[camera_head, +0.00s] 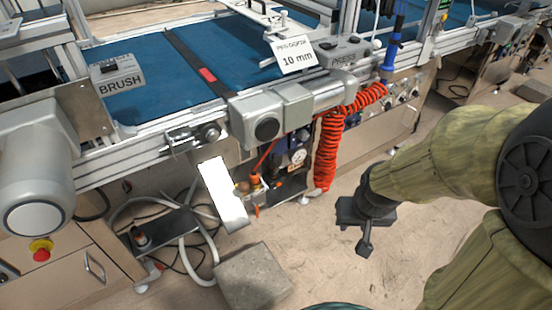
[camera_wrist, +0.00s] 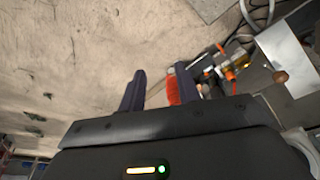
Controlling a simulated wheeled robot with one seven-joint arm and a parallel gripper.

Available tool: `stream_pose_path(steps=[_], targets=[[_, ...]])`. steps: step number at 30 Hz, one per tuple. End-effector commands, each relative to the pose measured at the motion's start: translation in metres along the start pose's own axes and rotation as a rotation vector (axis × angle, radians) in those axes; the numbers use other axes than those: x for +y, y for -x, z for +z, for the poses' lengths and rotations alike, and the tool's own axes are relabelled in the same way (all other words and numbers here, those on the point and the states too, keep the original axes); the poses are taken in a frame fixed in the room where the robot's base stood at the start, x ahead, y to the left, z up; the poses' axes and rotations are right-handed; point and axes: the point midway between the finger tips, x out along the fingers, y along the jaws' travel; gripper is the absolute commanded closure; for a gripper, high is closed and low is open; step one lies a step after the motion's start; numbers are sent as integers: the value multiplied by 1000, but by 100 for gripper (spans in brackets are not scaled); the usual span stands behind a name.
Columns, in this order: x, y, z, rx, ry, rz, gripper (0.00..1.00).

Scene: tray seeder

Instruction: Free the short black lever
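I cannot make out the short black lever for certain in either view. The low air unit (camera_head: 257,188) with orange and brass fittings sits under the conveyor. A bright white panel (camera_head: 218,192) stands tilted beside it and hides part of that area. In the wrist view, the fittings (camera_wrist: 228,72) and the white panel (camera_wrist: 292,52) show at the right. My gripper (camera_head: 362,238) hangs over bare floor, right of the unit and apart from it. In the wrist view, my gripper's fingers (camera_wrist: 162,82) are apart with nothing between them.
A red coiled hose (camera_head: 327,150) hangs between my gripper and the unit. It shows behind the right finger in the wrist view (camera_wrist: 172,88). A grey block (camera_head: 252,276) lies on the floor in front of the panel. Pale hoses (camera_head: 180,262) lie left. Floor around my gripper is clear.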

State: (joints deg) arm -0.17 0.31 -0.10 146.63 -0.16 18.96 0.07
Motion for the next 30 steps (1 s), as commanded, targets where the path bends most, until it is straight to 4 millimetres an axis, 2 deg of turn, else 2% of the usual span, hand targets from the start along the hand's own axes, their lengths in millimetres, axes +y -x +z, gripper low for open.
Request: stream_pose_path(steps=[5,12,18,24,30], targets=[[-2,-37,-22,104,22,3,67],[-16,-104,-80,391,87,-13,67],[-39,-148,-122,644,148,-63,67],[-70,-182,-149,890,209,-146,67],[-104,-208,-159,1124,261,-263,67]])
